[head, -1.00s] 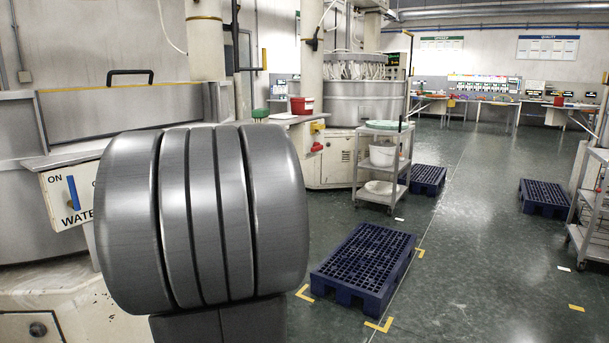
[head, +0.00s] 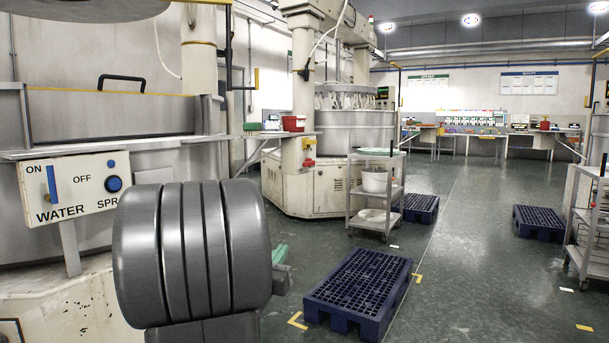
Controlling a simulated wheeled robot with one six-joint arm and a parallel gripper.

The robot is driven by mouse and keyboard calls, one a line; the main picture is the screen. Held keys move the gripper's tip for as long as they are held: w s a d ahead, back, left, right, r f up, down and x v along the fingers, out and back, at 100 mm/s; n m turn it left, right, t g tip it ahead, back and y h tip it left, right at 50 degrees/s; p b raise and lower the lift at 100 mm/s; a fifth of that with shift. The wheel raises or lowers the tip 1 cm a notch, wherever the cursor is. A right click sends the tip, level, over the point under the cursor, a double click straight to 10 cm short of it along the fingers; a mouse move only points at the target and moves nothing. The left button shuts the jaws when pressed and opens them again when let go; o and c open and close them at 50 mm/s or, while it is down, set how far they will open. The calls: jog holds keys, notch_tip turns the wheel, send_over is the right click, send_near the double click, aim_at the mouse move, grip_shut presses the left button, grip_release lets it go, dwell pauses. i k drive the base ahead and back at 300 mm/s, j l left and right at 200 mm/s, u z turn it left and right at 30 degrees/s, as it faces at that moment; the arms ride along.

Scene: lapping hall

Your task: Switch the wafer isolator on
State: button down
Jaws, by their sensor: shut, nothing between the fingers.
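A cream control panel (head: 75,208) on the machine at the left reads ON, OFF, WATER and, partly hidden, "SPR". A blue lever (head: 51,183) stands upright just below ON, above WATER. A round blue knob (head: 114,184) sits right of OFF, above the cut-off word. I see no label reading "wafer isolator". Farther back, a small yellow fitting (head: 309,143) and a red fitting (head: 309,162) sit on the second machine; their kind is too small to tell. My large grey arm link fills the lower middle and hides the panel's lower right corner. My gripper's fingers cannot be made out.
A blue pallet (head: 358,287) lies on the floor right of my arm. A steel trolley (head: 350,205) with a white bucket (head: 374,180) stands behind it. Another pallet (head: 549,228) and a rack (head: 590,230) are at the right.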

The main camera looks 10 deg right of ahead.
aim_at(308, 163)
jog(key=i+z, duration=0.15)
jog(key=i, duration=1)
jog(key=i+j+z, duration=0.2)
jog(key=i, duration=0.95)
jog(key=i+l, duration=0.05)
jog(key=l, duration=0.05)
